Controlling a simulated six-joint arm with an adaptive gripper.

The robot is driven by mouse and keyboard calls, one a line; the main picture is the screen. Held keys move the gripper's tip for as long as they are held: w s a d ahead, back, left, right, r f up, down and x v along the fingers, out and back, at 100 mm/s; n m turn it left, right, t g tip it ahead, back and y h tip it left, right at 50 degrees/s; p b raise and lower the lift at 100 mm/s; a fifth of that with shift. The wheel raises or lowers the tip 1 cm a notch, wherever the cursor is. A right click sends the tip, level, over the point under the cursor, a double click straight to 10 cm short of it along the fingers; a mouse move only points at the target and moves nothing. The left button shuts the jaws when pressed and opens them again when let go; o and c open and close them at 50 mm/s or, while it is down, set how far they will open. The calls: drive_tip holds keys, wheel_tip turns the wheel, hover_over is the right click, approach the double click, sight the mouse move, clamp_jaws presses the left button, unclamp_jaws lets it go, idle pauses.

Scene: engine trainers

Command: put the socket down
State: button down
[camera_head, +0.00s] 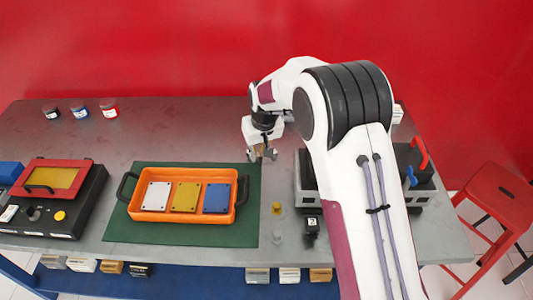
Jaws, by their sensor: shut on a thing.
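My gripper (262,154) hangs fingers-down above the grey workbench, just off the back right corner of the green mat. It is shut on the socket, which is too small and too covered by the fingers to make out clearly. I cannot tell whether the socket touches the bench. A small yellow piece (277,208) and a small grey piece (278,237) stand on the bench to the right of the mat.
An orange tray (134,211) with white, yellow and blue plates sits on the green mat (250,232). A black case with a red frame (50,178) is at left. Three jars (80,111) stand at the back. Grey bench (190,120) is clear behind the mat. A red stool (498,190) is at right.

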drive_tip(key=w+d+r+m, duration=0.2)
drive_tip(key=d+r, duration=0.1)
drive_tip(key=d, duration=0.4)
drive_tip(key=w+d+r+m+h, duration=0.1)
drive_tip(key=w+d+r+m, duration=0.1)
drive_tip(key=d, duration=0.5)
drive_tip(key=shift+w+d+r, duration=0.4)
drive_tip(key=shift+w+r, duration=0.1)
drive_tip(key=shift+r, duration=0.2)
drive_tip(key=shift+s+x, duration=0.25)
drive_tip(key=shift+x, duration=0.75)
drive_tip(key=shift+s+x, duration=0.25)
drive_tip(key=shift+x, duration=0.8)
drive_tip(key=shift+s+x, duration=0.25)
drive_tip(key=shift+x, duration=0.75)
drive_tip(key=shift+f, duration=0.25)
drive_tip(key=shift+s+x, duration=0.2)
drive_tip(key=shift+x, duration=0.65)
drive_tip(key=shift+s+x, duration=0.2)
drive_tip(key=shift+x, duration=0.7)
drive_tip(key=shift+d+f, duration=0.1)
drive_tip(key=shift+f, duration=0.15)
